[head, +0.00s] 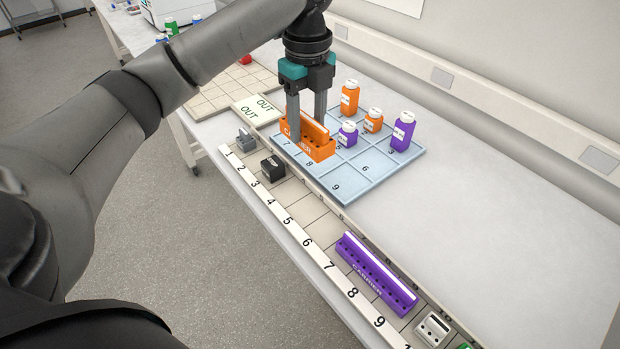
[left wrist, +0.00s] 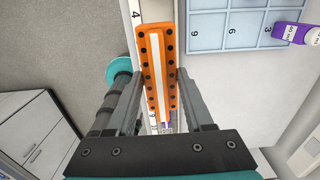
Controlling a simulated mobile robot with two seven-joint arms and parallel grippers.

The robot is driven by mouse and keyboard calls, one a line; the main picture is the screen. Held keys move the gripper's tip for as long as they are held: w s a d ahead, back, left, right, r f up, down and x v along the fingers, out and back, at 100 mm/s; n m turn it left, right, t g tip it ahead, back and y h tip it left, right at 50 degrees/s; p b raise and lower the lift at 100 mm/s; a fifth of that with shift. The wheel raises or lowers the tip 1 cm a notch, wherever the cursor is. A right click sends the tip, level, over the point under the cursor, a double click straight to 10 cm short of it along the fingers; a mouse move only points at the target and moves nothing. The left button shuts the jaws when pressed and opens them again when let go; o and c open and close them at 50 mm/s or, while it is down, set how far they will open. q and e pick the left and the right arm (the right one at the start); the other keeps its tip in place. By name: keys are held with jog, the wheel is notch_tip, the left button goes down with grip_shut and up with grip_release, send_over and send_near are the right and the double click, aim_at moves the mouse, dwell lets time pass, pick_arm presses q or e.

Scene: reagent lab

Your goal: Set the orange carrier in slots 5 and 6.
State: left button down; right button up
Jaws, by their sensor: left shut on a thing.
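My left gripper (head: 308,140) is shut on the orange carrier (head: 318,142), a long block with a white strip and rows of dark holes. In the head view the carrier appears in front of the blue tray's cells 7 and 8. In the left wrist view the orange carrier (left wrist: 145,50) sits between the two fingers (left wrist: 160,100), with the numbered rail partly visible beyond it. Slots 5 (head: 306,206) and 6 (head: 326,230) on the rail look empty in the head view. My right gripper is not in view.
A purple carrier (head: 375,274) lies on the rail near slots 7 to 9. A black block (head: 272,168) and a grey piece (head: 246,140) are near slots 1 to 3. The blue tray (head: 385,178) holds several orange and purple bottles. White module (head: 432,329) at lower right.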

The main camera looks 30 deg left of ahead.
aim_at(321, 129)
pick_arm(q)
jog(key=d, duration=0.1)
jog(key=s+d+p, duration=0.1)
jog(key=d, duration=0.1)
jog(key=shift+s+d+f, duration=0.2)
jog(key=shift+s+d, duration=0.05)
jog(key=shift+s, duration=0.05)
notch_tip(321, 129, down, 15)
jog(key=shift+r+b, duration=0.1)
jog(key=shift+b, duration=0.65)
jog(key=shift+f+b, duration=0.3)
jog(key=shift+f, duration=2)
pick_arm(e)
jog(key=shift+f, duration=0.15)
pick_arm(q)
jog(key=shift+f, duration=0.1)
jog(key=c, duration=0.6)
grip_release()
notch_tip(321, 129, up, 12)
jog(key=shift+r+p, duration=0.1)
jog(key=shift+p, duration=0.6)
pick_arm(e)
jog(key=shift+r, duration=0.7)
